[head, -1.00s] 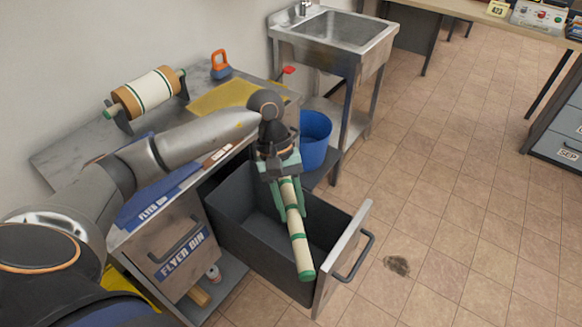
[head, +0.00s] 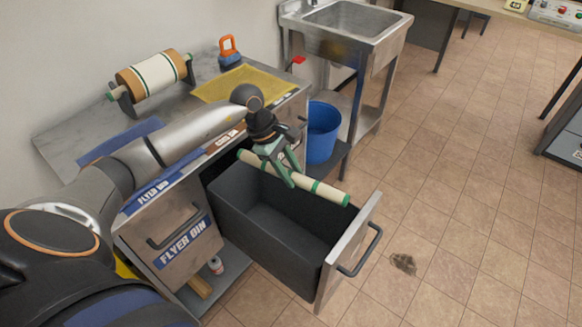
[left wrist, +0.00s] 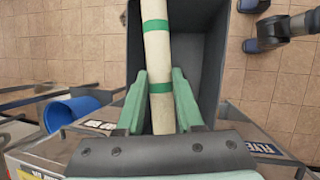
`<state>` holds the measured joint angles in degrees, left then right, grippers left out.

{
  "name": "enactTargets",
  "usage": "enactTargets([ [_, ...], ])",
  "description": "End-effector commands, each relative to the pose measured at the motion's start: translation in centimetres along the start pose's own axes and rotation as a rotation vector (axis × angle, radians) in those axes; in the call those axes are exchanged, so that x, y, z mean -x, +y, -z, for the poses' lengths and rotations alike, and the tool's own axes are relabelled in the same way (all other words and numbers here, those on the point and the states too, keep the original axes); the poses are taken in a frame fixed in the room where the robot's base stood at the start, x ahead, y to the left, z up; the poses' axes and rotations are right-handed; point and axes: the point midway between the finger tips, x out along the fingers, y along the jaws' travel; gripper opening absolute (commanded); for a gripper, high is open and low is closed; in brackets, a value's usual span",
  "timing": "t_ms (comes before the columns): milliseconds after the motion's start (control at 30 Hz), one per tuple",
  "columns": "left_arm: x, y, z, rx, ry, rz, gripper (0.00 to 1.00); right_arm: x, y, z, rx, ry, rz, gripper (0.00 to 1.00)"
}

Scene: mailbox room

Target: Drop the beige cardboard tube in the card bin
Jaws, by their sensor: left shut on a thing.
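The beige cardboard tube (head: 318,189) with green bands is held in my left gripper (head: 287,178). In the head view it lies along the far long side of an open dark grey drawer bin (head: 263,225), at or above the rim. The left wrist view shows the tube (left wrist: 157,55) between the two green fingers (left wrist: 160,100), with the bin's inside (left wrist: 203,55) beyond it. The visible inside of the bin looks empty. The bin's front label is not readable from here. My right gripper is not clearly in view.
A closed drawer marked FLYER BIN (head: 183,242) is left of the open one. The worktop holds a roll on a stand (head: 150,83) and an orange-handled object (head: 229,50). Open floor lies to the right.

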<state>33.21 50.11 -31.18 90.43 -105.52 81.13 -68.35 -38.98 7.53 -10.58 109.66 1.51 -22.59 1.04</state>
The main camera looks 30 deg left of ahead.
Motion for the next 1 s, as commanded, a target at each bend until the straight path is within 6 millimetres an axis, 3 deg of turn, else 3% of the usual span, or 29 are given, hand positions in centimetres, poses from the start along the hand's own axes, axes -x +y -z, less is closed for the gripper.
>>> enactTargets([
  [33, -1.1, -0.2, 0.4, -0.001, 0.0, -0.001, 0.0, -0.8, 0.0, -0.9, 0.0, -0.001, 0.0, 0.47],
  [233, -3.3, -0.6, 1.4, -0.001, 0.0, 0.0, 0.0, -2.2, -0.4, -2.5, 0.0, -0.018, 0.012, 0.47],
  [700, -8.4, -1.4, 3.5, -0.002, 0.0, 0.0, 0.0, -5.5, -2.9, -2.5, 0.016, 0.0, 0.079, 0.47],
  [1000, -11.7, -2.0, 4.8, -0.002, 0.0, -0.001, 0.0, -7.2, -2.4, -3.5, 0.027, 0.017, 0.074, 0.47],
])
